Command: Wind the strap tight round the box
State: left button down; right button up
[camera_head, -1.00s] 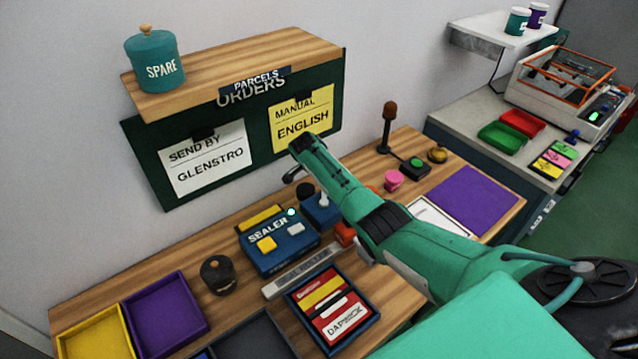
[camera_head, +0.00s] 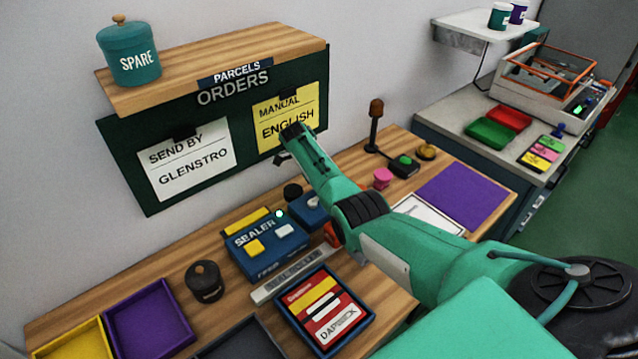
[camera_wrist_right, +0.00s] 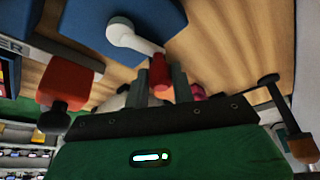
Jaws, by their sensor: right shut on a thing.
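A blue box (camera_head: 308,207) stands on the wooden bench beside the sealer, partly behind my right arm. In the right wrist view the blue box (camera_wrist_right: 90,25) is at the top, with a white crank arm (camera_wrist_right: 130,40) on it that ends in a red knob (camera_wrist_right: 160,72). My right gripper (camera_wrist_right: 164,85) is shut on the red knob, one finger on either side. In the head view my right arm runs across the bench and I cannot make out its fingers. I cannot make out a strap. My left gripper is not in view.
The blue sealer (camera_head: 265,245) stands left of the blue box. A red block (camera_wrist_right: 65,82) with a black end is close by in the wrist view. A tray of labels (camera_head: 325,310), a dark pot (camera_head: 205,281) and a purple mat (camera_head: 466,194) lie around.

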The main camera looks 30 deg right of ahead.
jog(key=shift+d+r, duration=0.15)
jog(key=shift+r, duration=0.05)
dwell(0.4)
jog(key=o, duration=1)
jog(key=shift+s+f, duration=0.1)
jog(key=b+v, duration=0.3)
jog(key=v, duration=1.1)
jog(key=shift+f, duration=0.15)
